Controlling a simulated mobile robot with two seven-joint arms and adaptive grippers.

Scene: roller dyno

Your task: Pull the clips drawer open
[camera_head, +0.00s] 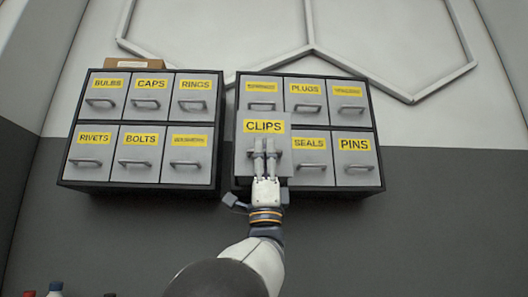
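The clips drawer (244,165) is a grey front with a yellow CLIPS label, at the lower left of the right-hand cabinet (236,194). Its front looks larger than its neighbours and overlaps them, so it stands out from the cabinet, partly open. My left gripper (264,150) reaches up from below, with its two fingers side by side at the drawer's handle. The fingers hide most of the handle, and I cannot tell how they bear on it. My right gripper is not in view.
The seals drawer (309,145) and the pins drawer (355,146) sit flush to the right. A second cabinet (67,184) of labelled drawers hangs on the left, with a cardboard box (146,63) on top. Bottle tops (55,287) show at the lower left. The wall below is clear.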

